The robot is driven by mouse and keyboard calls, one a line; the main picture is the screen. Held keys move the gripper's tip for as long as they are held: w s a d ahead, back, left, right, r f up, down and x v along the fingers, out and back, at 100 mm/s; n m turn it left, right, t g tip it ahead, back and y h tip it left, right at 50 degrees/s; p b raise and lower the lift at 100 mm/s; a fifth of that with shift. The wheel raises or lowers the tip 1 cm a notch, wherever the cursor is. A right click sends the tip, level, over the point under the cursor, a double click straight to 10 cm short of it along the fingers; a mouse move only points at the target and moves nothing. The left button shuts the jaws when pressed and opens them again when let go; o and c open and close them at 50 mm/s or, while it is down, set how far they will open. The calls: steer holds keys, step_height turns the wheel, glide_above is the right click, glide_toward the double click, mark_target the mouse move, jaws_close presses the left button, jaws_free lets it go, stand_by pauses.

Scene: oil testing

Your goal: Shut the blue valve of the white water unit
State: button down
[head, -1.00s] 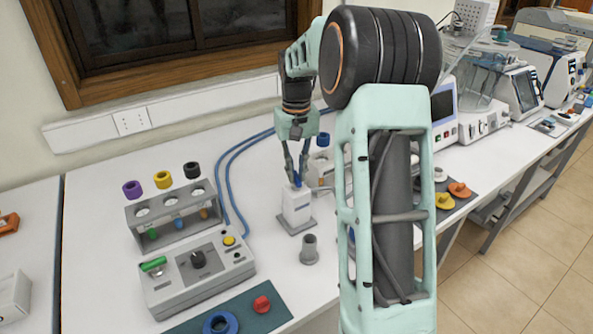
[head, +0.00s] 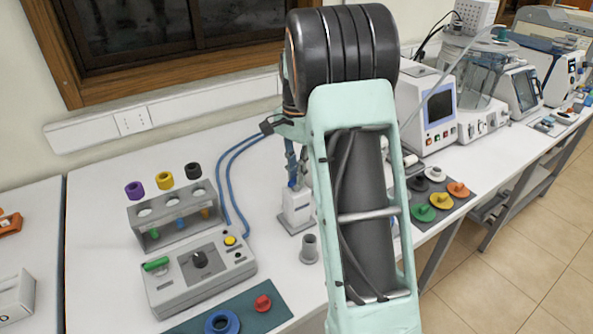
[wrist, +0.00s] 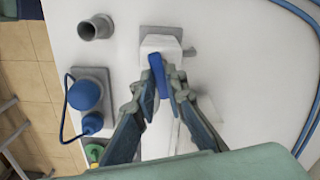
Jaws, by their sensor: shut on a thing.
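The white water unit (head: 297,208) stands upright on a grey base on the bench in the head view, partly hidden by my arm. It also shows in the wrist view (wrist: 160,43), seen from above. Its blue valve (wrist: 158,74) is a long narrow handle on top, lying roughly along the picture's vertical, slightly tilted. My gripper (wrist: 165,88) has its two fingers on either side of the handle and is shut on it. In the head view my gripper (head: 292,180) is at the unit's top, mostly behind my arm.
A grey open cylinder (head: 309,249) stands just in front of the unit. Left are a control box (head: 200,272) and a rack (head: 173,222) with coloured caps, with blue hoses (head: 232,185) behind. A dark mat (head: 245,312) lies in front. Coloured knobs (head: 440,200) lie on the right.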

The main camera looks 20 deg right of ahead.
steer(key=shift+m+p, duration=0.3)
steer(key=shift+m, duration=1.4)
steer(key=c, duration=2)
jaws_free()
steer(key=shift+o, duration=0.2)
steer(key=shift+r, duration=0.1)
step_height(320, 180, up, 12)
